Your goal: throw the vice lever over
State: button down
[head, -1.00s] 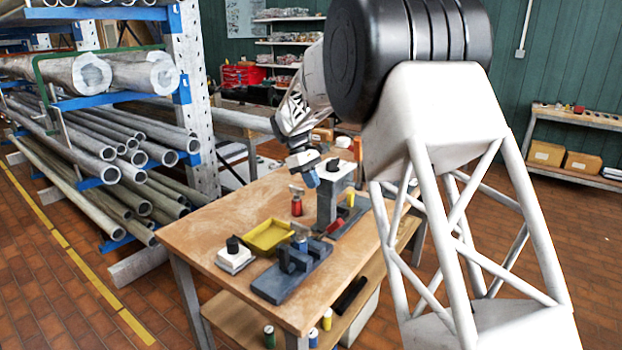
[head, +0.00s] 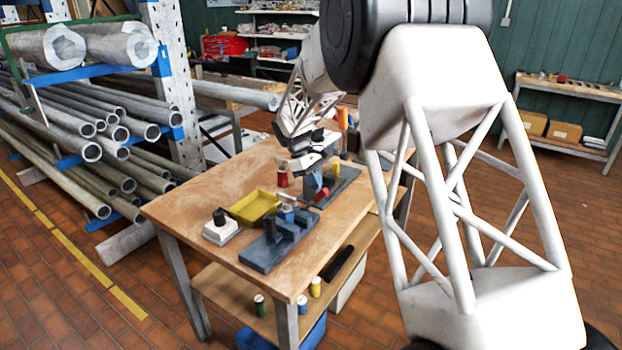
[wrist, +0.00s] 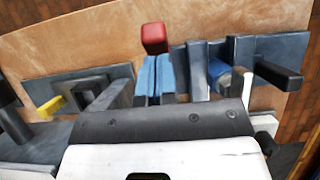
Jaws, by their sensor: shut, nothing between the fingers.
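The vice is the dark blue-grey fixture (head: 262,256) on the front of the workbench, with upright jaws and a blue cylinder (wrist: 221,74) between them in the wrist view. A red grip (head: 321,195), which looks like the lever's end, shows at the vice's far right side. It also shows in the wrist view (wrist: 155,38), just beyond my fingertips; the arm below it is hidden. My gripper (head: 310,184) is shut and empty, pointing down with its blue fingers (wrist: 155,62) close to the red grip. I cannot tell whether they touch.
A yellow tray (head: 238,216) and a white block with a black knob (head: 221,236) stand left of the vice. A red cylinder (head: 282,178) stands behind. A second grey fixture (head: 343,178) lies close at the back right. The bench's front left is clear.

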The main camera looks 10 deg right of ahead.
aim_at(326, 190)
jog(key=shift+d, duration=0.1)
dwell(0.3)
jog(key=shift+s+d+f+t+y, duration=0.65)
jog(key=shift+s+d+t+y, duration=0.25)
jog(key=shift+s, duration=0.1)
jog(key=shift+s+d+f, duration=0.65)
jog(key=shift+s+f, duration=0.05)
jog(key=shift+f, duration=0.1)
jog(key=shift+r, duration=0.1)
jog(key=shift+w+a+r, duration=0.2)
jog(key=shift+w+r, duration=0.1)
jog(key=shift+r, duration=0.15)
jog(key=v, duration=1.2)
jog(key=shift+s+d+r, duration=0.25)
jog(key=shift+s+r, duration=0.05)
jog(key=shift+r, duration=0.1)
